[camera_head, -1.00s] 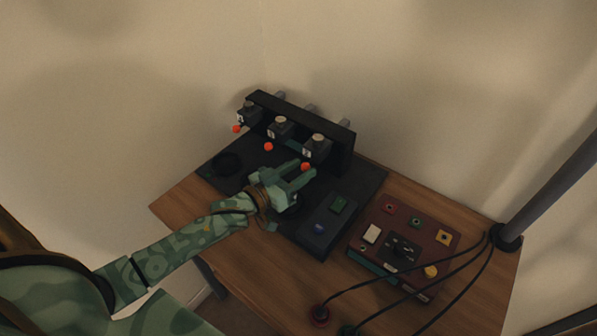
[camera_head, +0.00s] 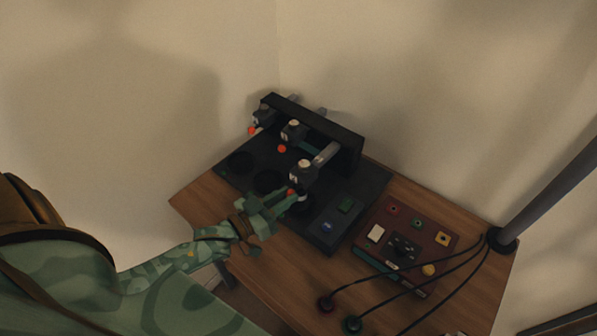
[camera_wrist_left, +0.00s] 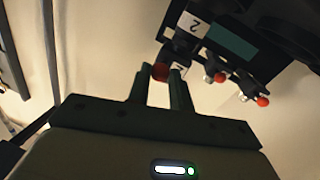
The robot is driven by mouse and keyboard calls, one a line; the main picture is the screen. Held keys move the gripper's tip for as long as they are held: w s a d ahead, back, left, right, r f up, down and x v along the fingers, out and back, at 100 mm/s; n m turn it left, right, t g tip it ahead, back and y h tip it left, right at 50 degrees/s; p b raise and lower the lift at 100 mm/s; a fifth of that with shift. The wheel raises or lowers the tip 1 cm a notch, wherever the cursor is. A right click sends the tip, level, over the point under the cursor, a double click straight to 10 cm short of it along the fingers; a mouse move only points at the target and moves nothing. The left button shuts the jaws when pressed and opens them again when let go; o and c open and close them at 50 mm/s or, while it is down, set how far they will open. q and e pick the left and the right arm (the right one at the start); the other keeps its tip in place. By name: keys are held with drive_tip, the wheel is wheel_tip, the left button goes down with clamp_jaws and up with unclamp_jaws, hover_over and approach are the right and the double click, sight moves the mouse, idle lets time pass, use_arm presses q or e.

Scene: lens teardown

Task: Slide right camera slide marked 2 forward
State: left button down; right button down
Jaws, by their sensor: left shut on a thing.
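The right camera slide (camera_head: 303,171) is a dark block with a pale round top and a white label. It stands out from the black upright rack (camera_head: 340,145) on a grey rod (camera_head: 326,154). My left gripper (camera_head: 291,196) is shut on its red knob (camera_head: 291,191). In the left wrist view the red knob (camera_wrist_left: 160,72) sits between the fingertips of my left gripper (camera_wrist_left: 158,80). A white label marked 2 (camera_wrist_left: 194,26) shows on the slide there. My right gripper is not in view.
The middle slide (camera_head: 293,132) and left slide (camera_head: 263,116) sit closer to the rack, each with a red knob. The black base (camera_head: 245,180) has round recesses. A dark red control box (camera_head: 420,235) with buttons and cables stands to the right on the wooden table (camera_head: 285,255).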

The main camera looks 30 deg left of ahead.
use_arm(q)
drive_tip(key=shift+s+a+f, duration=0.1)
drive_tip(key=shift+s, duration=0.85)
drive_tip(key=c, duration=1.3)
unclamp_jaws()
drive_tip(key=shift+s, duration=0.15)
drive_tip(key=shift+o, duration=0.2)
drive_tip(key=shift+s+a, duration=0.1)
drive_tip(key=p+v, duration=0.1)
drive_tip(key=v, duration=1.5)
drive_tip(key=shift+s+a, duration=0.1)
drive_tip(key=shift+s, duration=0.05)
